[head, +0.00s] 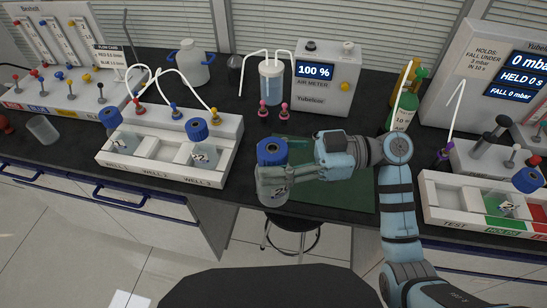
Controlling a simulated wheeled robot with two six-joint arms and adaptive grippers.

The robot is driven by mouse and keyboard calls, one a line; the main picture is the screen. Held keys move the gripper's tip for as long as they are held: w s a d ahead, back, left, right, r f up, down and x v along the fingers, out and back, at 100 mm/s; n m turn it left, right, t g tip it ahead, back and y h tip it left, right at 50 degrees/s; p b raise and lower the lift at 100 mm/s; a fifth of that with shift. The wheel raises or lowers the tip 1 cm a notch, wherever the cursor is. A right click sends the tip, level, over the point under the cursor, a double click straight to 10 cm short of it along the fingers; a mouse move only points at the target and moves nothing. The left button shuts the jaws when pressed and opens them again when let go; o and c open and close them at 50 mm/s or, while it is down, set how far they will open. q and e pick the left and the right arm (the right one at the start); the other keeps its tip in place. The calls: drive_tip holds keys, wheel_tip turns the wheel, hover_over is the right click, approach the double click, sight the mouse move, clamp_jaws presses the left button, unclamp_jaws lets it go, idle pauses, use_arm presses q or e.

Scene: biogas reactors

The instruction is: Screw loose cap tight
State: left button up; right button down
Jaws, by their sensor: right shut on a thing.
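My right gripper (273,176) reaches in from the right and is shut on a clear bottle (274,196) with a blue screw cap (271,152). The bottle looks upright, over the front edge of the bench at the left side of the green mat (345,196). The fingers cover its middle, just below the cap. I cannot tell from this view whether the cap sits tight, or whether the bottle touches the mat. My left gripper is not in view.
A white well rack (165,160) to the left holds two blue-capped bottles; its middle well looks empty. A white test rack (440,205) with another blue-capped bottle (528,181) stands at right. Behind are an air meter (325,80) and a green gas cylinder (403,110). The mat's middle is clear.

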drive_tip(key=shift+s, duration=0.15)
use_arm(q)
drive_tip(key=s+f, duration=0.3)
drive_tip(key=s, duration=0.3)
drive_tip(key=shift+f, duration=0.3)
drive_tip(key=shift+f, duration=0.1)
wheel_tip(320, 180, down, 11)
drive_tip(key=b, duration=1)
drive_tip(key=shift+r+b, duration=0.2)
drive_tip(key=shift+b, duration=0.15)
use_arm(e)
drive_tip(key=w+d+r+m+t+h, duration=0.5)
drive_tip(key=w+d+r+m+t, duration=0.4)
drive_tip(key=w+d+t, duration=0.2)
drive_tip(key=shift+w+m+t, duration=0.4)
drive_tip(key=shift+w+t, duration=0.6)
drive_tip(key=shift+w, duration=0.15)
drive_tip(key=shift+d+f, duration=0.1)
drive_tip(key=shift+d, duration=0.05)
